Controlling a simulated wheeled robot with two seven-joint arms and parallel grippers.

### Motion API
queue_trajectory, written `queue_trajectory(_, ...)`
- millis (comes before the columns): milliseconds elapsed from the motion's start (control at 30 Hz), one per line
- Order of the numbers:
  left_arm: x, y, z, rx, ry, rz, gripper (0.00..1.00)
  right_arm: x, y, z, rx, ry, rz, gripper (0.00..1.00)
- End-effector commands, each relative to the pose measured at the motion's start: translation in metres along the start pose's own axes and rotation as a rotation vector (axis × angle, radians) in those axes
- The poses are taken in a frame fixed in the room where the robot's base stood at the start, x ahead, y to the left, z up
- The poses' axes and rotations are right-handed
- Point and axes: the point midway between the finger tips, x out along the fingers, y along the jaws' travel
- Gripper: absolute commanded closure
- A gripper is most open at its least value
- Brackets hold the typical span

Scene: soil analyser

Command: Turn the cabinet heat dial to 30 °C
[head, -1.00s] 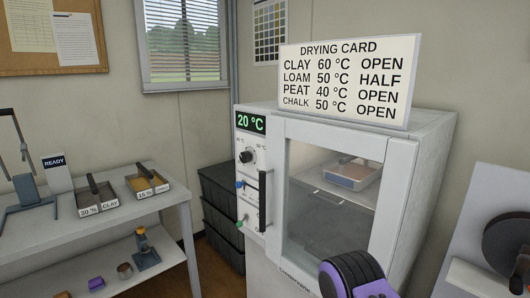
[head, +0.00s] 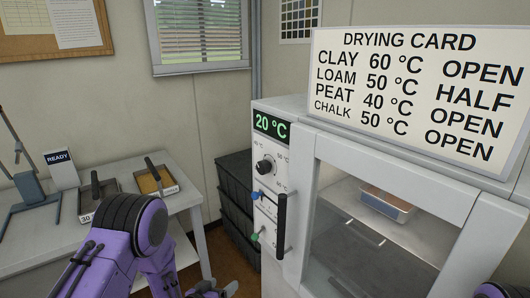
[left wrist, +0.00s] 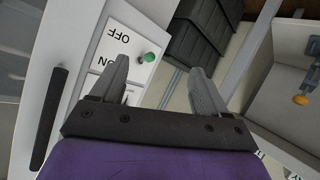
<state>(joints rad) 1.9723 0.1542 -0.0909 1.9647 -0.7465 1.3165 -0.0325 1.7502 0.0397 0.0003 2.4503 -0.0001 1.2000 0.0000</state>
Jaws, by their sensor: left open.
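The drying cabinet (head: 294,104) stands at right with its door shut. Its green-lit display (head: 271,125) reads 20 °C. The black heat dial (head: 265,166) sits below the display, with small temperature marks around it. My left gripper (head: 213,292) is low at the bottom edge of the head view, below and left of the dial and apart from it. In the left wrist view its two fingers (left wrist: 158,68) are spread and empty, with the green-tipped switch (left wrist: 150,58) seen between them beside ON and OFF lettering. The dial does not show there. My right gripper is not visible.
A blue knob (head: 256,195) and a black door handle (head: 281,222) are below the dial. The drying card (head: 414,98) stands on the cabinet. A side table (head: 188,194) with trays is at left; dark stacked crates (head: 234,190) stand between.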

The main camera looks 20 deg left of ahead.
Motion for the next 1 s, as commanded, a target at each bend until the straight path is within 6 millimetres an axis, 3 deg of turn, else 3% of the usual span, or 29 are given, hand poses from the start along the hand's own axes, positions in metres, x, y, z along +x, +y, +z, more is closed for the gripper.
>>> queue_trajectory(33, 0.009, 0.017, -0.085, 0.094, 0.115, 0.106, 0.25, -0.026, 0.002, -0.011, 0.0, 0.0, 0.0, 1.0)
queue_trajectory(100, 0.016, 0.035, -0.169, 0.243, 0.239, 0.242, 0.25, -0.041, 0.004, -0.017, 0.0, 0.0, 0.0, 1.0)
queue_trajectory(200, 0.009, 0.054, -0.261, 0.443, 0.363, 0.378, 0.25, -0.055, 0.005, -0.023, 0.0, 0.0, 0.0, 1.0)
queue_trajectory(300, -0.002, 0.062, -0.313, 0.588, 0.427, 0.451, 0.25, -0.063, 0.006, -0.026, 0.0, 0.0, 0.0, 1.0)
queue_trajectory(467, -0.002, 0.07, -0.336, 0.668, 0.45, 0.488, 0.25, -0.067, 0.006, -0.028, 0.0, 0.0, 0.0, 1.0)
queue_trajectory(800, 0.056, 0.111, -0.352, 0.665, 0.45, 0.487, 0.25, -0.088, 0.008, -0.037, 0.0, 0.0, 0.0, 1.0)
queue_trajectory(1000, 0.074, 0.121, -0.355, 0.662, 0.449, 0.486, 0.25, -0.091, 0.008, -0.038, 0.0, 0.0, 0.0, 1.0)
